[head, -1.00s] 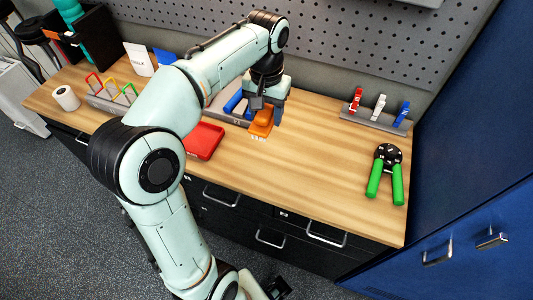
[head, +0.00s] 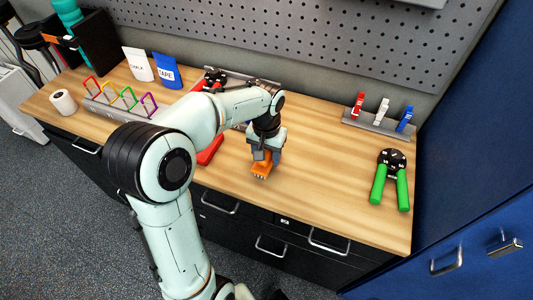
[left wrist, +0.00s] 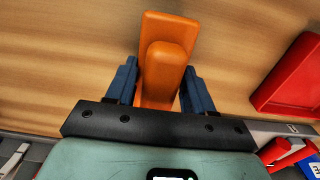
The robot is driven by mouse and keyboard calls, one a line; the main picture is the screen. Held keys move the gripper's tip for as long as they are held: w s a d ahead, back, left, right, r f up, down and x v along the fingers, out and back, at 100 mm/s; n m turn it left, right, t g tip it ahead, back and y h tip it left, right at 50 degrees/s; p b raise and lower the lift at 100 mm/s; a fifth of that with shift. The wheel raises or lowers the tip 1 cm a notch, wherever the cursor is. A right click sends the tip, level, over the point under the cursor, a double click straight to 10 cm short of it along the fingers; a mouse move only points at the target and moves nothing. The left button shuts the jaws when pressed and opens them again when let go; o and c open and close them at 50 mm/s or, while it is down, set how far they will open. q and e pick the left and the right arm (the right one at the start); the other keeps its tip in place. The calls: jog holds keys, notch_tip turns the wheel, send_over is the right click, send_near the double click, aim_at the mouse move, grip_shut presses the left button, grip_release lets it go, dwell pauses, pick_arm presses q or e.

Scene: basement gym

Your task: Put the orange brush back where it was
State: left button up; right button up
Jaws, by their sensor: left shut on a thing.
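My left gripper (head: 264,156) is shut on the orange brush (head: 262,169), with bristles facing down toward the front part of the wooden worktop (head: 325,175). In the left wrist view the orange brush (left wrist: 168,50) sits between the two dark fingers of the left gripper (left wrist: 160,88). I cannot tell whether the bristles touch the wood. The red tray (head: 210,152) is just left of the gripper, partly hidden by my arm; it also shows in the left wrist view (left wrist: 292,78). My right gripper is not in view.
A rack with red, white and blue clips (head: 378,122) stands at the back right. A green-handled tool (head: 390,180) lies at the right. Left are a rack of coloured carabiners (head: 120,106), a tape roll (head: 63,102) and two pouches (head: 166,72).

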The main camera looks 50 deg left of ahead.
pick_arm(q)
jog(key=shift+f, duration=0.15)
jog(key=o, duration=1)
jog(key=shift+r, duration=0.3)
notch_tip(320, 180, up, 12)
jog(key=p, duration=0.2)
jog(key=shift+f, duration=0.15)
